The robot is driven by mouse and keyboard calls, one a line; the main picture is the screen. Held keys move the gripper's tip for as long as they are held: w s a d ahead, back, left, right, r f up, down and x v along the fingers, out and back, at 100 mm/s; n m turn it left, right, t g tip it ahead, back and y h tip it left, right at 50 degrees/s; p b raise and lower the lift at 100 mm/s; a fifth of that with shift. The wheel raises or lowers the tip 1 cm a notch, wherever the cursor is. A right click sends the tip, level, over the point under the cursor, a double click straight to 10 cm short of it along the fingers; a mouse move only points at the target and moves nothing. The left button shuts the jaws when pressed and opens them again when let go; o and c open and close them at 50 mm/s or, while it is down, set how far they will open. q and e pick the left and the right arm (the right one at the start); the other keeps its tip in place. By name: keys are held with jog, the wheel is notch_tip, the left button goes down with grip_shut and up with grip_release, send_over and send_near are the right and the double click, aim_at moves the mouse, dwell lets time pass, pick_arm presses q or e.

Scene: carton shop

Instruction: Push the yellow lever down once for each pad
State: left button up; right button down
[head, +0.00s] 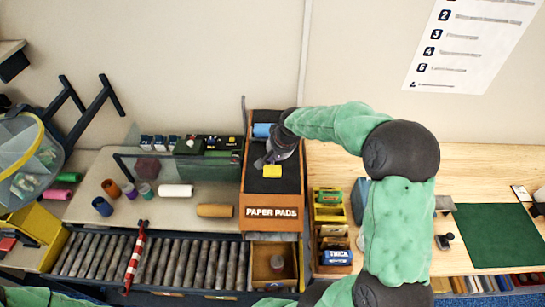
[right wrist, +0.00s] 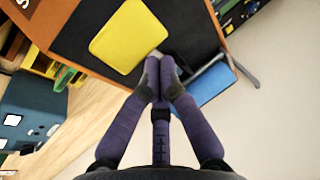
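The orange box lettered PAPER PADS (head: 271,212) stands at the middle of the bench with a dark top. A flat yellow plate, seemingly the lever's paddle (head: 272,171), lies over that top and shows large in the right wrist view (right wrist: 128,36). My right gripper (head: 270,161) is over the box, just behind the yellow plate. In the right wrist view its fingertips (right wrist: 160,76) are together with nothing seen between them, close to the plate's edge; I cannot tell whether they touch it. No loose pad is clearly visible. My left gripper is out of view.
A blue block (head: 262,130) is at the box's back end. A roller conveyor (head: 150,262) with a red-striped bar (head: 134,258) runs along the front left. Small yellow bins (head: 330,213) stand right of the box. A green mat (head: 497,235) lies clear at right.

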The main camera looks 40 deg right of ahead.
jog(key=shift+s+a+f+b, duration=0.2)
jog(key=shift+f+b, duration=0.1)
jog(key=shift+f, duration=0.2)
jog(key=shift+s+a+f+b, duration=0.1)
jog(key=shift+s+f+b, duration=0.15)
jog(key=shift+f, duration=0.2)
dwell(1.3)
jog(key=shift+w+r, duration=0.1)
jog(key=shift+r, duration=0.05)
jog(key=shift+w+d+r+p, duration=0.25)
jog(key=shift+r+p, duration=0.2)
jog(key=shift+r, duration=0.3)
jog(key=shift+w+d+r+p, duration=0.2)
jog(key=shift+w+r+p, duration=0.15)
jog(key=shift+r, duration=0.35)
jog(key=shift+w+d+r+p, duration=0.25)
jog(key=shift+r+p, duration=0.25)
jog(key=shift+r, duration=0.25)
jog(key=shift+w+d+r, duration=0.15)
jog(key=shift+r, duration=0.25)
jog(key=r+p, duration=0.1)
jog(key=w+d+r+p, duration=0.1)
jog(key=r, duration=0.1)
jog(key=r+p, duration=0.1)
jog(key=shift+w+d+r, duration=0.2)
jog(key=shift+w+d, duration=0.1)
jog(key=shift+w, duration=0.1)
